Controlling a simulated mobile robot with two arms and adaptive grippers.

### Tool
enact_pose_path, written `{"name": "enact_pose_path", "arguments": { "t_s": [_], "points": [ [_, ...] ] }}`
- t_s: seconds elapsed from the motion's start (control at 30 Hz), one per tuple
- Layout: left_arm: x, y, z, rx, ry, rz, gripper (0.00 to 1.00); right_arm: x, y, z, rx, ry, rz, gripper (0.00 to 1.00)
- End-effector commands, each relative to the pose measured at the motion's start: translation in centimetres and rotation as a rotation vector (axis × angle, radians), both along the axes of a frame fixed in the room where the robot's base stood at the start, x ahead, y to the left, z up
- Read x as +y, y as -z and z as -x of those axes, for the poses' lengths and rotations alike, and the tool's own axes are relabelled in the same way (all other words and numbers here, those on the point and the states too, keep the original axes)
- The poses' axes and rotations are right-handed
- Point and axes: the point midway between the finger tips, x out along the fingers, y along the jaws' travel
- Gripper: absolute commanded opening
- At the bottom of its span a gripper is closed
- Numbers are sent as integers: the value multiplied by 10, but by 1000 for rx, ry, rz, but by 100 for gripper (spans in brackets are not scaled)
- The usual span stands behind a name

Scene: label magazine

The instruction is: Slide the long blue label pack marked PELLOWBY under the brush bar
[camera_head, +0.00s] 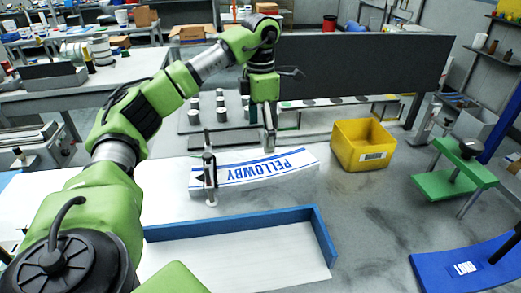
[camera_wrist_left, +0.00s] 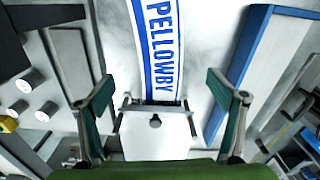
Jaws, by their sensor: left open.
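The PELLOWBY label pack (camera_head: 262,168) is long, white and slightly curved, with blue lettering and blue edge stripes. It lies flat on the grey table, and shows at the top of the left wrist view (camera_wrist_left: 155,45). Its Y end reaches a narrow bar on thin upright posts (camera_head: 209,172), which looks like the brush bar; I cannot tell whether that end is under it. My left gripper (camera_head: 268,145) is open and empty at the far side of the pack in the head view. Its spread fingers (camera_wrist_left: 160,112) show in the wrist view. My right gripper is out of view.
A blue-walled tray (camera_head: 322,235) lies in front of the pack. A yellow bin (camera_head: 362,145) stands to the right, near a green stand (camera_head: 455,180). Several grey cylinders (camera_head: 221,105) and a dark panel (camera_head: 365,62) are behind.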

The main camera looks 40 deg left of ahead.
Motion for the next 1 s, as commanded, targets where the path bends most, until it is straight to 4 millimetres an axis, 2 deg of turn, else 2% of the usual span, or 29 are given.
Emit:
{"name": "enact_pose_path", "arguments": {
  "t_s": [0.17,0.4,0.6,0.8,1.0],
  "points": [
    [0,33,2,5,0,-1,87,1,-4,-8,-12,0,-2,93],
    [0,80,2,5,0,-1,87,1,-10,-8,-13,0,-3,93],
    [0,109,1,2,0,0,87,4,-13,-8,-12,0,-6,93],
    [0,122,1,1,0,1,87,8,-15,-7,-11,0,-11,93],
    [0,124,1,1,0,1,87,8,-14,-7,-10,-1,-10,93]
  ]
}}
